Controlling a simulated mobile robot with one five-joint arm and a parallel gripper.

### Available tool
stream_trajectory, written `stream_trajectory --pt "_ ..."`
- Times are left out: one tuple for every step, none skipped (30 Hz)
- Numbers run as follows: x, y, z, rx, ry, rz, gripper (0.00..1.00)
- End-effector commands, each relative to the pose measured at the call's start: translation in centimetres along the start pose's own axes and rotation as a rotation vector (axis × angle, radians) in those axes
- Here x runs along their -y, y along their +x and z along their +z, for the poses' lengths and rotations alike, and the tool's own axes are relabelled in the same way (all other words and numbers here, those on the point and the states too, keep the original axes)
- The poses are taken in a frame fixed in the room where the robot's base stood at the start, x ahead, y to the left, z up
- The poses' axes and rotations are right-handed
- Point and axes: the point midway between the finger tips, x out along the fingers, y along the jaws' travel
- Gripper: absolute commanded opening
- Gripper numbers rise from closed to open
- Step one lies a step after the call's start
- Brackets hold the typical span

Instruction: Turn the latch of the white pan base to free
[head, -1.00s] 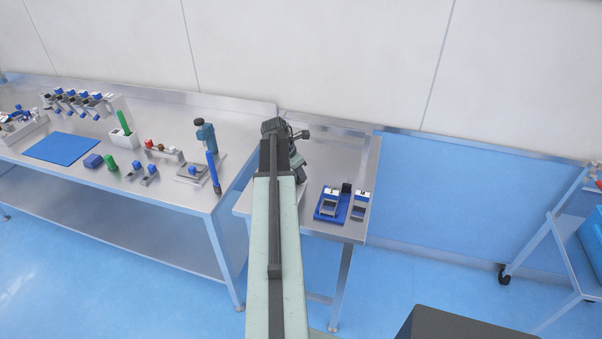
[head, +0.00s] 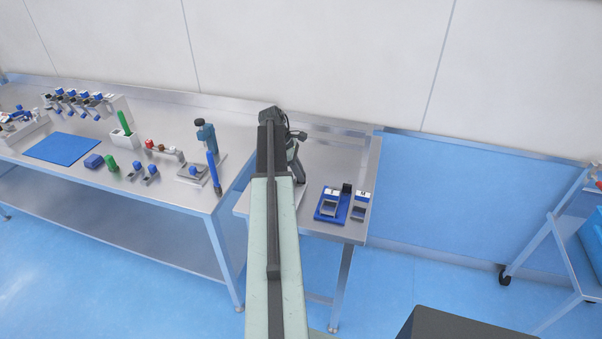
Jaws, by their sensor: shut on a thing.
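My arm reaches away from me over the small steel side table (head: 318,228). My dark gripper (head: 297,168) is at its far end, low over the left part of that table. The arm and wrist cover most of the gripper, and its fingertips are hard to make out. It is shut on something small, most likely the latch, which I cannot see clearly. A sliver of a pale thing, perhaps the white pan base (head: 300,190), shows beside the gripper. The rest of it is hidden, and I cannot tell how the latch stands.
A blue-based fixture (head: 327,218) and a small grey-and-white block (head: 359,206) stand right of the gripper. The long bench (head: 190,120) at left holds a blue mat (head: 62,148), a teal-and-blue upright device (head: 206,135) and several small parts. A wheeled cart (head: 560,240) stands far right.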

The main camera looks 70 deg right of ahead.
Motion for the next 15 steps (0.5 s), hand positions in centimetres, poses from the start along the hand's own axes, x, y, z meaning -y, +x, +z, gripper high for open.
stream_trajectory --pt "-0.14 -0.09 -0.40 -0.008 0.006 -0.001 0.00" --pt "-0.14 -0.10 -0.39 -0.008 0.013 -0.004 0.00" --pt "-0.14 -0.10 -0.39 -0.007 0.020 -0.007 0.00" --pt "-0.14 -0.10 -0.39 -0.007 0.024 -0.008 0.00" --pt "-0.14 -0.10 -0.38 -0.007 0.027 -0.010 0.00" --pt "-0.14 -0.10 -0.38 -0.007 0.030 -0.011 0.00" --pt "-0.14 -0.10 -0.38 -0.008 0.032 -0.012 0.00" --pt "-0.14 -0.10 -0.38 -0.008 0.034 -0.012 0.00" --pt "-0.14 -0.10 -0.38 -0.008 0.035 -0.012 0.00" --pt "-0.15 -0.10 -0.38 -0.008 0.035 -0.012 0.00" --pt "-0.15 -0.10 -0.38 -0.008 0.036 -0.012 0.00" --pt "-0.15 -0.10 -0.38 -0.008 0.036 -0.012 0.00" --pt "-0.16 -0.10 -0.38 -0.008 0.036 -0.012 0.00" --pt "-0.16 -0.10 -0.38 -0.008 0.036 -0.012 0.00" --pt "-0.17 -0.10 -0.38 -0.008 0.036 -0.012 0.00"
